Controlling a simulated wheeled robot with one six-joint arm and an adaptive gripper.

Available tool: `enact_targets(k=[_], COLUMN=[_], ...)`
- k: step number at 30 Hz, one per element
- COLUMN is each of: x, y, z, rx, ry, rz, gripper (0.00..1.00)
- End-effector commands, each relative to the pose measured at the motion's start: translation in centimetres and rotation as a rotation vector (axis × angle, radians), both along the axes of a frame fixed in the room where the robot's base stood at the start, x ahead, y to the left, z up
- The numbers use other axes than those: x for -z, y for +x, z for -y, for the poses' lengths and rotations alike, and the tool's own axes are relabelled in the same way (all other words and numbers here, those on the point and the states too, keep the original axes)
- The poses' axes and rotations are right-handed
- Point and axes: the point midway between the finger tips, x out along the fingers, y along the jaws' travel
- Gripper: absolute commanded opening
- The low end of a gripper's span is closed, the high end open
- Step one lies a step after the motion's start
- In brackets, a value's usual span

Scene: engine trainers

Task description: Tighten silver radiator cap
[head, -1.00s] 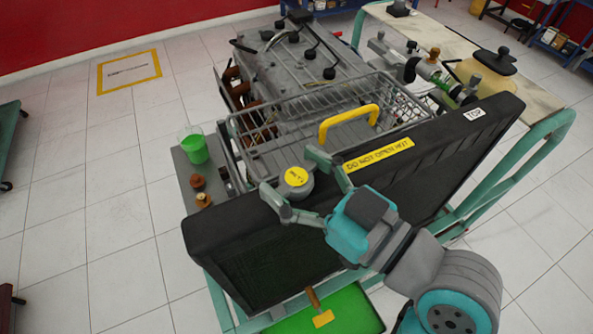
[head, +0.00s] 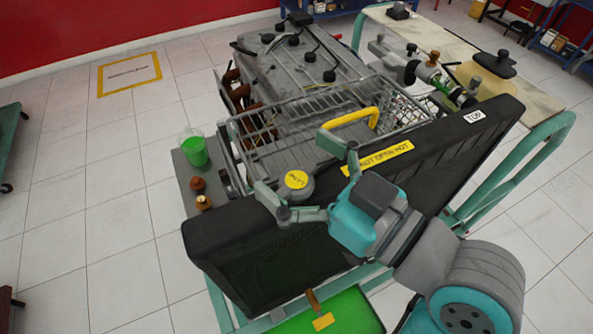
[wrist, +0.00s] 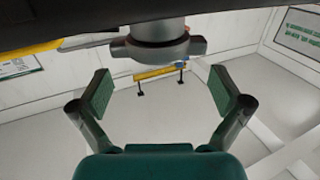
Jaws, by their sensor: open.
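The silver radiator cap (head: 297,184), grey with a yellow label on top, sits on the top edge of the black radiator (head: 420,165). My gripper (head: 300,172) is open, with one finger to the left of the cap and the other beyond it to the upper right. A gap shows between the cap and each finger. In the wrist view the cap (wrist: 158,46) is at the top centre, past the fingertips of my open gripper (wrist: 161,92). Nothing is between the pads. The cap's threads are hidden.
A wire basket (head: 270,125) and a yellow handle (head: 375,117) stand just behind the radiator, close to my far finger. A green cup (head: 194,152) stands on the left ledge. A green tray (head: 345,315) is below in front.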

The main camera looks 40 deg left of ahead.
Motion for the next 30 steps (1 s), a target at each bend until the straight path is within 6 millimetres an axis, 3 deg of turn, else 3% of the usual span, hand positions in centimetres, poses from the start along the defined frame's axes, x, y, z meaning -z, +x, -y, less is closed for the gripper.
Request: enact_targets(k=[6,13,20,30], x=[-3.4,-5.9,-6.8,-6.6], y=[0.0,0.0,0.0,0.2], z=[0.0,0.0,0.0,0.1], rx=[0.0,0.001,0.001,0.001], ry=[0.002,0.001,0.0,-0.003], rz=[0.004,0.002,0.0,-0.002], gripper=[1.0,1.0,1.0,1.0])
